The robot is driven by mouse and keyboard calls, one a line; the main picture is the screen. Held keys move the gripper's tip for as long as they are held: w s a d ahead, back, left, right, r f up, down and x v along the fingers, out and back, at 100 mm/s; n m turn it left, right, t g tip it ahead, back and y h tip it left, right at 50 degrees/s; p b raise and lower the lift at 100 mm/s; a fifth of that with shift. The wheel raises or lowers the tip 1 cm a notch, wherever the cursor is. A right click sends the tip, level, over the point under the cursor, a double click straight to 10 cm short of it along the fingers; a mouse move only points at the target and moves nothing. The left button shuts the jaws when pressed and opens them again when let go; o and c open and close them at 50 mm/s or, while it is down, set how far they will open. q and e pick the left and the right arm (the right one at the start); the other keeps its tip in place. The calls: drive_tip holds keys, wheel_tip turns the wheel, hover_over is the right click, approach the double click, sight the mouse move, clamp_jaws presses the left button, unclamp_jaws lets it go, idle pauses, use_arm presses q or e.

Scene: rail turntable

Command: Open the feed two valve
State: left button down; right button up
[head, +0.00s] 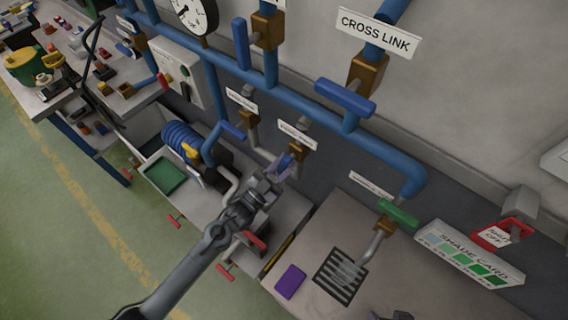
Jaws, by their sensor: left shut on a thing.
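My left gripper (274,180) reaches up from the lower left and is shut on a small blue-purple valve handle (286,161). The handle sits at a brass valve body (296,154) on a grey pipe, under a white label (297,134) too small to read surely. The fingers partly hide the handle. A similar valve with a blue lever (233,130) stands to its left, under another small label (242,100).
Blue pipes (310,98) run along the wall, with a blue-handled CROSS LINK valve (345,97) above. A green-handled valve (398,214) stands over a drain grate (341,275) at right. A purple block (290,282) and a shade card (468,254) are near it. A green tray (165,177) is left.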

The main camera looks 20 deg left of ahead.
use_arm(q)
drive_tip(key=shift+n+y, duration=0.4)
drive_tip(key=shift+n, duration=0.3)
drive_tip(key=c, duration=1)
unclamp_jaws()
drive_tip(key=shift+o, duration=0.2)
drive_tip(key=shift+s+f, duration=0.1)
drive_tip(key=b+v, duration=0.1)
drive_tip(key=v, duration=0.9)
drive_tip(key=shift+s+f+b, duration=0.2)
drive_tip(key=shift+b, duration=0.15)
drive_tip(key=shift+a, duration=0.1)
